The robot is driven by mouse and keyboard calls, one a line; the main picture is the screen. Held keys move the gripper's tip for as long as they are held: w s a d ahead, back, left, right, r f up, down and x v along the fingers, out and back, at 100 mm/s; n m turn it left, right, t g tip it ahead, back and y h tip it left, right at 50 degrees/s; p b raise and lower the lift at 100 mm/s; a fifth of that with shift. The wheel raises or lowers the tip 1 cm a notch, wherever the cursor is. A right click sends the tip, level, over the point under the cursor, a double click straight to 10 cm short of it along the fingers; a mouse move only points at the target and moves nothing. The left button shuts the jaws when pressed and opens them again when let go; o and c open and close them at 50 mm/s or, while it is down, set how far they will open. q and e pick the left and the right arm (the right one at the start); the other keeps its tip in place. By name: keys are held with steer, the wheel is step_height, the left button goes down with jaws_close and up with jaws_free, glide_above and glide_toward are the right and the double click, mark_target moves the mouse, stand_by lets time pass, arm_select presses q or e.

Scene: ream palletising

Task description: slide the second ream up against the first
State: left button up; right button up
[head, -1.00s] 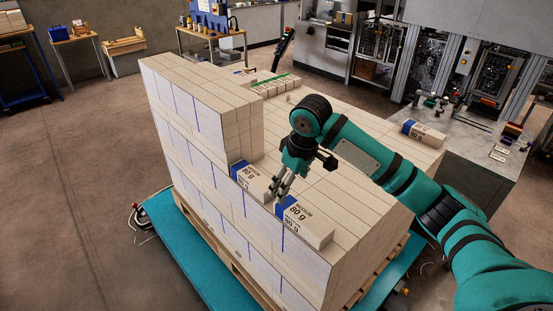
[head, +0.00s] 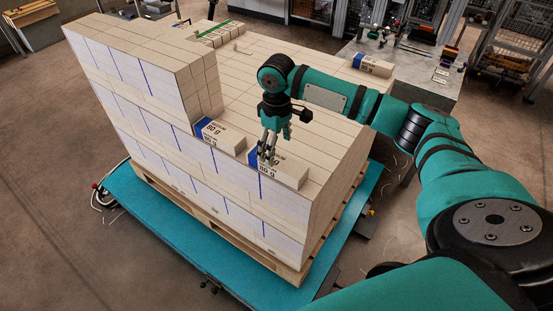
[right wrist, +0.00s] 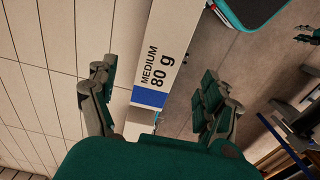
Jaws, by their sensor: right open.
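The first ream (head: 226,137), white with a blue band and "80 g" print, lies on the stack's top layer against the taller block. The second ream (head: 287,172), of the same look, lies to its right near the same edge, with a gap between them. My right gripper (head: 271,149) points down at the second ream's blue-banded end and hides part of it. In the right wrist view the open fingers (right wrist: 157,76) stand on either side of a printed ream (right wrist: 172,48); contact cannot be told. My left gripper is out of view.
The palletised stack (head: 300,110) rises to a taller block (head: 140,60) at the left. Another blue-banded ream (head: 373,65) lies at the far right of the top. A teal platform (head: 150,205) lies under the wooden pallet (head: 287,268). A grey bench (head: 425,75) stands behind.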

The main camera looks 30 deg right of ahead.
mark_target(277, 160)
step_height(277, 160, down, 6)
steer(key=shift+r+p, duration=0.1)
steer(key=shift+p, duration=0.3)
steer(key=shift+f, duration=0.7)
steer(key=shift+c, duration=0.3)
steer(key=shift+c, duration=1)
steer(key=shift+r, duration=0.1)
jaws_close()
steer(key=shift+p, duration=0.65)
steer(key=shift+p, duration=0.6)
